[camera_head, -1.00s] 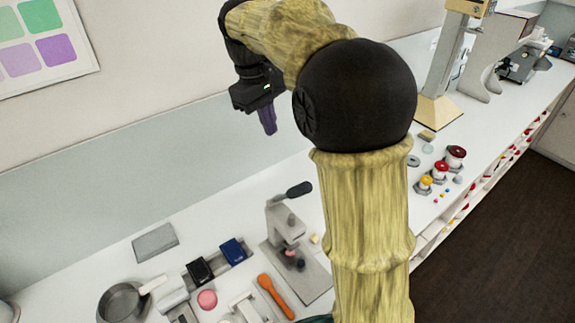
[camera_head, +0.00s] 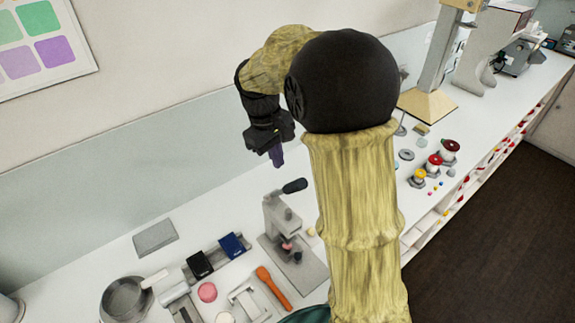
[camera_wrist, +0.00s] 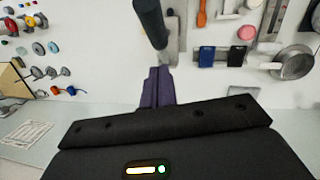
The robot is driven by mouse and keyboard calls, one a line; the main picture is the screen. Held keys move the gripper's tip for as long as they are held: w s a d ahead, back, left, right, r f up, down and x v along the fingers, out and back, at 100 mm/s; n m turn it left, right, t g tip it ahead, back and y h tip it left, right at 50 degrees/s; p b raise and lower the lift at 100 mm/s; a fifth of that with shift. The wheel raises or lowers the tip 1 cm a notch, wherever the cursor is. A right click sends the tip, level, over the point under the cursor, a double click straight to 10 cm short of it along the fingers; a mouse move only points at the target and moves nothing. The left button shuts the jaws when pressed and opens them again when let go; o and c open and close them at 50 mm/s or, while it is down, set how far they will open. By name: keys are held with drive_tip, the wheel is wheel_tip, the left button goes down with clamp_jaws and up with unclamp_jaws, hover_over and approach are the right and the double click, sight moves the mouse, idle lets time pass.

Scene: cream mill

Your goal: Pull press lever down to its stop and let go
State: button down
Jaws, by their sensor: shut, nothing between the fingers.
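The press (camera_head: 282,222) stands on the white bench, a grey frame on a flat base plate. Its lever ends in a dark grip (camera_head: 294,186), which is raised at the top of the press and points to the right. My gripper (camera_head: 277,158) is above and slightly left of the lever grip, with purple fingers pointing down. The fingers are shut and empty, apart from the lever. In the wrist view the dark lever grip (camera_wrist: 151,22) is close to the purple fingertips (camera_wrist: 160,72). The press body is largely hidden behind the grip there.
A grey slab (camera_head: 155,236) lies near the wall. Spools (camera_head: 433,166) and a tall stand (camera_head: 428,103) are to the right.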

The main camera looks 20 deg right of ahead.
sight(286, 186)
drive_tip(key=shift+s+d+f+p, duration=0.3)
drive_tip(key=shift+s+d+f, duration=0.1)
drive_tip(key=shift+s, duration=0.15)
drive_tip(key=shift+s+d+f+p, duration=0.3)
drive_tip(key=shift+s+d+f, duration=0.05)
drive_tip(key=shift+s, duration=0.2)
drive_tip(key=shift+s+d+f, duration=0.2)
drive_tip(key=shift+f, duration=0.2)
drive_tip(key=shift+f, duration=0.15)
